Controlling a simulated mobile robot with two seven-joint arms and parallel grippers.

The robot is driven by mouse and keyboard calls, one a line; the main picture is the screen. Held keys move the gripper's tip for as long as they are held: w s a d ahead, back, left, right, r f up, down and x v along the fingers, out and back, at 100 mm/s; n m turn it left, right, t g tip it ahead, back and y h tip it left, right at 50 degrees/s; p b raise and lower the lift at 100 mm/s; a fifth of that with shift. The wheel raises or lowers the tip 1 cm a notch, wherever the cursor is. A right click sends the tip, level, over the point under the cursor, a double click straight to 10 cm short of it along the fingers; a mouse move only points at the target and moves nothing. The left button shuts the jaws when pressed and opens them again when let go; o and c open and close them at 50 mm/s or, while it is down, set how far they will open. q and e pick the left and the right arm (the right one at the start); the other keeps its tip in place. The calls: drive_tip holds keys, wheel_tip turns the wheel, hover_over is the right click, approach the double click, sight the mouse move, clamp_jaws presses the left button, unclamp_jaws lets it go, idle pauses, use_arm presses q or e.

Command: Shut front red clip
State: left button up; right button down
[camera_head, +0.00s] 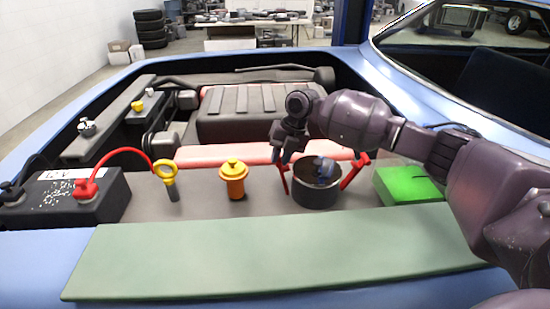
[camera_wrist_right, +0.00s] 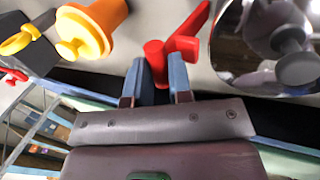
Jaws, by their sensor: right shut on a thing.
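A round dark canister (camera_head: 316,193) with a blue-grey knob on top stands on the grey ledge. One red clip (camera_head: 283,178) leans outward at its left side, and another red clip (camera_head: 355,170) slants outward at its right. My right gripper (camera_head: 281,155) is at the left clip, pointing down from above. In the right wrist view, the fingertips (camera_wrist_right: 157,72) are shut on a red clip (camera_wrist_right: 184,45), with its end between them. A shiny canister top with a knob (camera_wrist_right: 294,62) lies to the right, apart from the fingers. My left gripper is not in view.
An orange cap (camera_head: 233,181), a yellow-ringed dipstick (camera_head: 167,176) and a battery (camera_head: 70,198) with a red lead stand to the left. A green box (camera_head: 408,185) is to the right. A flat green mat (camera_head: 260,255) covers the front edge.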

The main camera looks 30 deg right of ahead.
drive_tip(key=shift+s+d+r+t+y, duration=0.1)
drive_tip(key=shift+s+d+t+y, duration=0.15)
drive_tip(key=shift+d+y, duration=0.2)
drive_tip(key=shift+s+d+t+y, duration=0.15)
drive_tip(key=shift+s+d+y, duration=0.05)
drive_tip(key=shift+d+y, duration=0.2)
drive_tip(key=shift+s+d, duration=0.25)
drive_tip(key=shift+d, duration=0.4)
drive_tip(key=c, duration=1.1)
unclamp_jaws()
drive_tip(key=shift+d, duration=0.1)
drive_tip(key=shift+o, duration=0.3)
drive_tip(key=shift+s+d+r, duration=0.1)
drive_tip(key=shift+d+r, duration=0.05)
drive_tip(key=shift+r, duration=0.25)
drive_tip(key=p+v, duration=0.1)
drive_tip(key=v, duration=0.8)
drive_tip(key=shift+r, duration=0.35)
drive_tip(key=shift+s+d, duration=0.1)
